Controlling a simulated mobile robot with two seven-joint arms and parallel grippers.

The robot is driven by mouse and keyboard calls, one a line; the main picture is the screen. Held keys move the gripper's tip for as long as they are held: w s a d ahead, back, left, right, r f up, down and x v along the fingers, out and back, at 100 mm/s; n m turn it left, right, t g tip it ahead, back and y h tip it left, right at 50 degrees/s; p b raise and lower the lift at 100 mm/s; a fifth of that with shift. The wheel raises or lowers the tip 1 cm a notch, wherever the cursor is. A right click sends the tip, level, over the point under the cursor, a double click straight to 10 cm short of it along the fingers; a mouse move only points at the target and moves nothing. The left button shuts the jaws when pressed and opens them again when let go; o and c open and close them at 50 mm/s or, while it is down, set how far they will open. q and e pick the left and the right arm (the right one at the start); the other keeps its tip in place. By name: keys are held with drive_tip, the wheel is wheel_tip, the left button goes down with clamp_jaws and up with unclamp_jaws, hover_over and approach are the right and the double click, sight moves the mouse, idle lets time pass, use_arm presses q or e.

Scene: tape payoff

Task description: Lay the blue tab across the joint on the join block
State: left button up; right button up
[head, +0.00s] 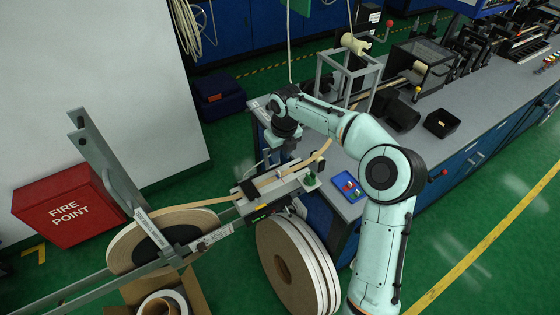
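The join block (287,187) is the pale metal piece at the end of the payoff frame, with a dark clamp and a green knob on it. A tan tape (207,203) runs to it from the left, and another tan strip (319,153) rises from its right side. My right gripper (270,164) points down just above and behind the block. Its fingertips are small and partly hidden, so I cannot tell whether they hold anything. I cannot make out the joint or a blue tab on the block. My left gripper is not in view.
A small blue tray (340,182) with coloured pieces sits on the bench corner, right of the block. A tape reel (122,244) hangs on the frame. Large spare reels (283,270) stand below. A black bin (441,123) is on the grey bench (440,82).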

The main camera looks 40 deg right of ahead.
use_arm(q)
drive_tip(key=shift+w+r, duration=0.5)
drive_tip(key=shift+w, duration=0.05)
use_arm(e)
drive_tip(key=shift+s+r, duration=0.15)
drive_tip(key=shift+r, duration=0.75)
drive_tip(key=shift+s+r, duration=0.1)
drive_tip(key=shift+r, duration=0.8)
